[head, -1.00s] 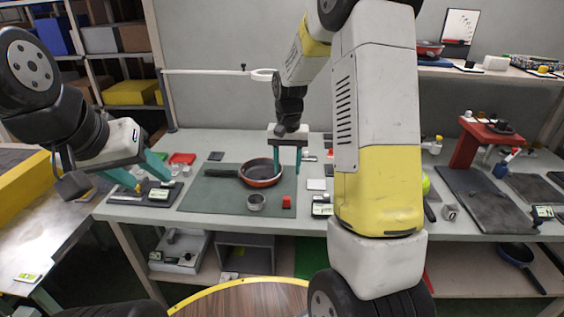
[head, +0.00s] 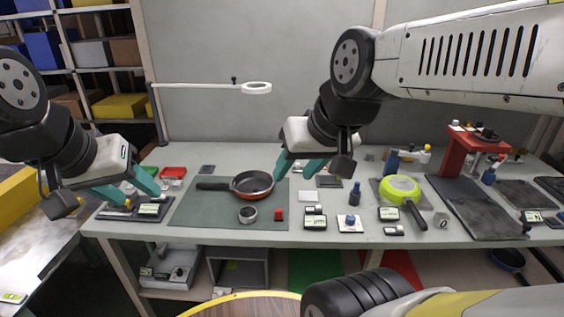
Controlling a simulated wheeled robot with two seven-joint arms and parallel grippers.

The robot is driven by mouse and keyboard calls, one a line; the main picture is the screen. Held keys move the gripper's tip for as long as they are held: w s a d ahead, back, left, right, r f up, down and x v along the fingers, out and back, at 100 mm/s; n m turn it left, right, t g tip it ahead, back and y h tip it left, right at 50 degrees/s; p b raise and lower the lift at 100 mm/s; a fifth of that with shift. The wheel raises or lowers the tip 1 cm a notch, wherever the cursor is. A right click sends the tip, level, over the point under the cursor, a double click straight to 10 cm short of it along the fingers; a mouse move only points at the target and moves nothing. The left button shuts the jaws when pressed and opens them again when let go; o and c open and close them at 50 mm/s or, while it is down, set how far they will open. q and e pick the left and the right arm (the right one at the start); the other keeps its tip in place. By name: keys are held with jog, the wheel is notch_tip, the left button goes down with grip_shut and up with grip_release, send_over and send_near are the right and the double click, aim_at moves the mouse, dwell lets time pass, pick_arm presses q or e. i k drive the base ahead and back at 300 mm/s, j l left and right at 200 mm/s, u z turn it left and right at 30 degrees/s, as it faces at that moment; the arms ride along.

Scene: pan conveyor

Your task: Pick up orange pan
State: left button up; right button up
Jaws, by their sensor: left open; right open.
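The orange pan (head: 254,185), with an orange-red outside, a dark inside and a black handle pointing left, lies on the dark green mat (head: 190,212) on the workbench. My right gripper (head: 294,174) is open just to the right of the pan, its teal fingers pointing down and left. I cannot tell whether a finger touches the rim. My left gripper (head: 142,197) is open and empty over the left end of the bench, apart from the pan's handle.
A small metal cup (head: 247,214) and a red cube (head: 279,214) stand in front of the pan. A yellow-green pan (head: 399,188) lies to the right among several small devices. A red stand (head: 462,155) is at the far right.

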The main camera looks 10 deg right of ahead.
aim_at(250, 184)
jog(key=z, duration=2.5)
jog(key=u, duration=2.3)
jog(key=i+j+z, duration=0.1)
jog(key=i+z, duration=0.3)
jog(key=i+j+z, duration=0.15)
jog(key=z, duration=0.25)
jog(key=i, duration=0.05)
